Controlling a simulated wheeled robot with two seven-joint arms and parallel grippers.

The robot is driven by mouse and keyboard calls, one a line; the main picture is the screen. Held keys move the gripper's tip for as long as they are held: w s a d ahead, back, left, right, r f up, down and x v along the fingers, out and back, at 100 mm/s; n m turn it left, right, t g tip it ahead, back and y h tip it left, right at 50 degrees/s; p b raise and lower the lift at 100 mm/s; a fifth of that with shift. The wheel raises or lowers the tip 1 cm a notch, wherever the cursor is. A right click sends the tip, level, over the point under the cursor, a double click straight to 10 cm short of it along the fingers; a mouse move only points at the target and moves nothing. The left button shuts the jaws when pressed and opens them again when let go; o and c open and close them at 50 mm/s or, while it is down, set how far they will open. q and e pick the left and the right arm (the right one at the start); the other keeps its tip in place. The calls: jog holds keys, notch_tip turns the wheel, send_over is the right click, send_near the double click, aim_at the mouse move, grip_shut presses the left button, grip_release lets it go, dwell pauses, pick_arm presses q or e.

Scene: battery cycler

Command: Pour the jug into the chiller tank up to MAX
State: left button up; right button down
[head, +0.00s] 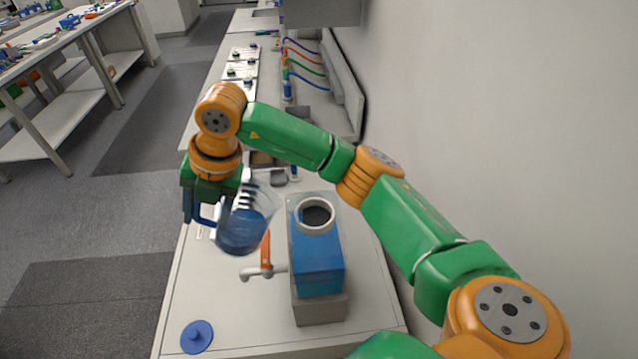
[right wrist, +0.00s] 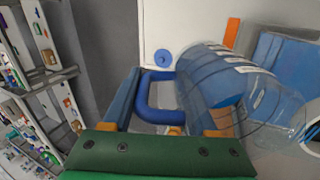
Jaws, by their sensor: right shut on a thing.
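My right gripper (head: 208,203) is shut on the blue handle (right wrist: 152,98) of a clear jug (head: 247,222). The jug holds blue liquid and is above the bench, left of the chiller tank. It leans with its rim toward the tank; no stream of liquid shows. The jug also fills the right part of the right wrist view (right wrist: 225,88). The chiller tank (head: 318,268) is a blue box on a grey base, with an open round white neck (head: 317,214) on top. I cannot make out its MAX mark. My left gripper is out of view.
A tap with an orange lever (head: 266,250) sticks out left of the tank. A blue round cap (head: 197,336) lies on the bench (head: 225,310) at the front left. A wall runs along the right. Coloured hoses (head: 305,58) and small items are farther back.

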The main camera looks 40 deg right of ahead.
jog(key=f, duration=0.1)
jog(key=w+a+f+g+h, duration=0.1)
jog(key=a+f+h, duration=0.1)
jog(key=shift+w+a+f, duration=0.1)
jog(key=shift+w+a, duration=0.05)
jog(key=shift+w, duration=0.15)
jog(key=shift+s+f+g+h, duration=0.1)
jog(key=shift+f+g+h, duration=0.55)
jog(key=shift+g+h, duration=0.05)
notch_tip(320, 180, up, 6)
jog(key=shift+f, duration=0.1)
